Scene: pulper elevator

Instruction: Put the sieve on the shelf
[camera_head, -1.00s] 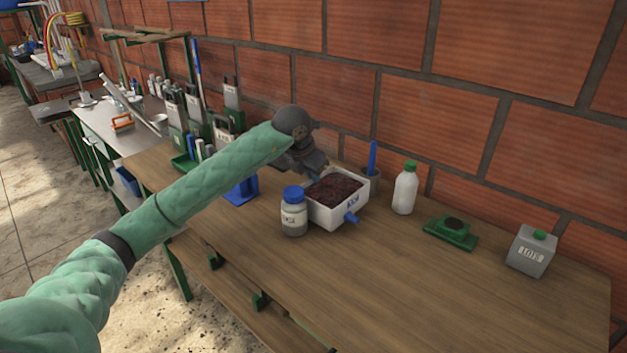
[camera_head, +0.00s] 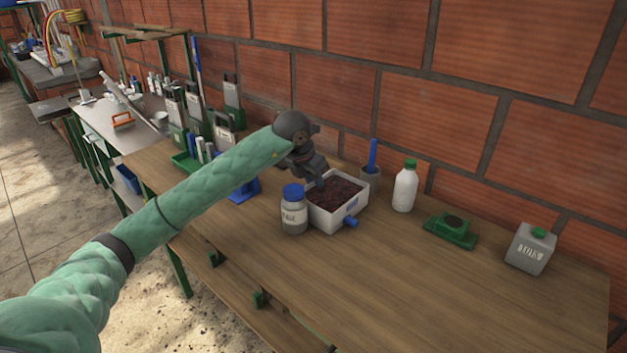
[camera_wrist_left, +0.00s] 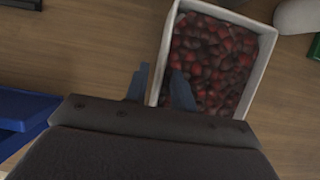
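A white box (camera_head: 338,212) full of dark red cherries, with a blue knob on its front, stands on the wooden table; it also shows in the left wrist view (camera_wrist_left: 259,72). I cannot tell whether it is the sieve, and no other sieve is clearly seen. Contact is not visible. A lower wooden shelf (camera_head: 222,288) runs under the table. My right gripper is out of view.
A blue-capped jar (camera_head: 293,212) stands close to the box. A grey cup (camera_head: 371,182), white bottle (camera_head: 405,190), green device (camera_head: 451,231) and grey canister (camera_head: 530,250) stand to the right. A blue stand (camera_head: 245,190) is on the left. The front tabletop is clear.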

